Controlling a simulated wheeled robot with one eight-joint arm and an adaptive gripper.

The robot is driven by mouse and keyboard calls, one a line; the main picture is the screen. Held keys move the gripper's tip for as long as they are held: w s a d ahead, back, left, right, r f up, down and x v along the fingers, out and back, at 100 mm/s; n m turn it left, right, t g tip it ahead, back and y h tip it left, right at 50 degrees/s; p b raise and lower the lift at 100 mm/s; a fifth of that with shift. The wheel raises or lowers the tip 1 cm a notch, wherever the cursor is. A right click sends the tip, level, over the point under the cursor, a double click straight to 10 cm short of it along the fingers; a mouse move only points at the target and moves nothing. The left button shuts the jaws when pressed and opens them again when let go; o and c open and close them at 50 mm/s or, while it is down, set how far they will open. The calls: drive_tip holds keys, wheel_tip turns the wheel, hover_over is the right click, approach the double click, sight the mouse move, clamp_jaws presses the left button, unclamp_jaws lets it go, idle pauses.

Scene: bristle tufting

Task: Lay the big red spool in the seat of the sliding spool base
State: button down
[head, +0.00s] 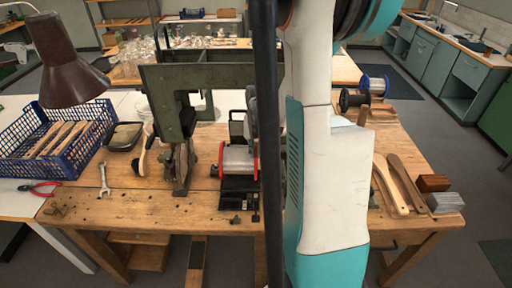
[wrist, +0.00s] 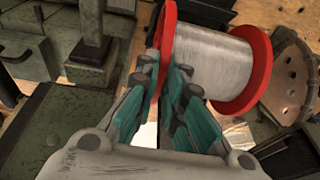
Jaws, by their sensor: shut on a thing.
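The big red spool (wrist: 213,62) has red flanges and is wound with pale silvery wire. It lies on its side in the wrist view. My gripper (wrist: 163,72) is shut on its left flange, one finger on each side of the rim. In the head view the spool (head: 238,158) shows left of my arm, at the black sliding spool base (head: 239,190), which extends below and in front of it. My gripper (head: 250,118) is partly hidden there by a dark post. I cannot tell whether the spool touches the seat.
A green machine frame (head: 168,105) stands close left of the spool. A blue crate (head: 75,165), a wrench (head: 104,180) and red pliers (head: 40,188) lie farther left. Right of my arm are a blue-flanged spool (head: 374,86), wooden handles (head: 395,190) and small blocks (head: 433,184).

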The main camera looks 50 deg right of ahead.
sight(256, 160)
drive_tip(key=shift+f+b, duration=1.75)
drive_tip(key=shift+f, duration=0.55)
drive_tip(key=shift+f+b, duration=0.6)
drive_tip(key=shift+b, duration=0.05)
drive_tip(key=c, duration=1.2)
unclamp_jaws()
drive_tip(key=shift+r, duration=0.15)
drive_tip(key=shift+r+p, duration=2.4)
drive_tip(key=shift+r, duration=1)
